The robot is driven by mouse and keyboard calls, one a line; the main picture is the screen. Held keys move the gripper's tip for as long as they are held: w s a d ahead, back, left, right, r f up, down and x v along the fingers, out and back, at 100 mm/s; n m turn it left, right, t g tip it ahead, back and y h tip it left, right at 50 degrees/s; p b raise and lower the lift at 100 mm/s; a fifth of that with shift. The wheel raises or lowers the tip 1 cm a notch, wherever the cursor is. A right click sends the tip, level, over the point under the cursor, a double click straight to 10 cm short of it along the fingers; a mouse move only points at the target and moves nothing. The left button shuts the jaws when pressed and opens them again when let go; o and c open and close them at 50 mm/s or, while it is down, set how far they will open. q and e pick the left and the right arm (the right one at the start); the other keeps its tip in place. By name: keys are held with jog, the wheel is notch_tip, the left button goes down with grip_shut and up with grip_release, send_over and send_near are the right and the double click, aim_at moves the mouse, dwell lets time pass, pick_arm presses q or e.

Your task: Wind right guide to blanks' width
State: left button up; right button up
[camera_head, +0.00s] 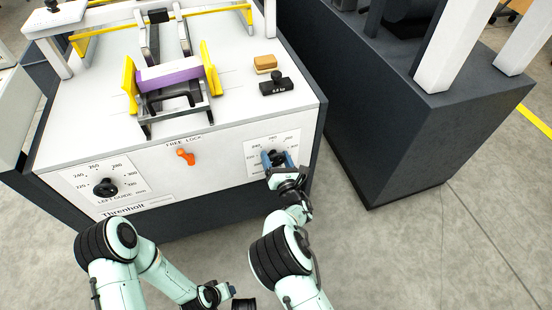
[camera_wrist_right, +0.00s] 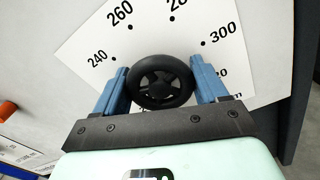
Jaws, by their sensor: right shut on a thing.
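My right gripper (camera_head: 274,160) is shut on the black right-guide handwheel (camera_wrist_right: 161,82), with a blue finger on each side of its rim. The white dial plate (camera_wrist_right: 85,45) behind it carries numbers including 240, 260 and 300. The wheel's pointer mark is not clear to me. The yellow right guide (camera_head: 211,68) stands at the right end of the purple-and-white blanks (camera_head: 170,75) on the machine top. A gap between them is too small to judge. My left gripper (camera_head: 238,303) is low at the bottom edge, away from the machine, its fingers unclear.
The left-guide knob (camera_head: 105,188) and an orange lever (camera_head: 186,157) are on the same front panel. A black weight (camera_head: 276,84) and a tan block (camera_head: 265,64) lie on the top. A dark cabinet (camera_head: 400,130) stands to the right. Open floor lies in front.

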dwell(0.4)
jog(key=o, duration=1)
jog(key=shift+s, duration=0.1)
pick_arm(q)
jog(key=shift+g+h, duration=0.3)
jog(key=shift+g, duration=0.5)
jog(key=s+r+p, duration=0.1)
jog(key=s+d+r+p, duration=0.1)
jog(key=s, duration=0.1)
jog(key=s+d+r, duration=0.1)
jog(key=shift+s+d+p, duration=0.1)
jog(key=shift+s+p, duration=0.1)
jog(key=shift+p, duration=0.2)
pick_arm(e)
jog(key=v, duration=1.3)
jog(key=shift+s+d, duration=0.1)
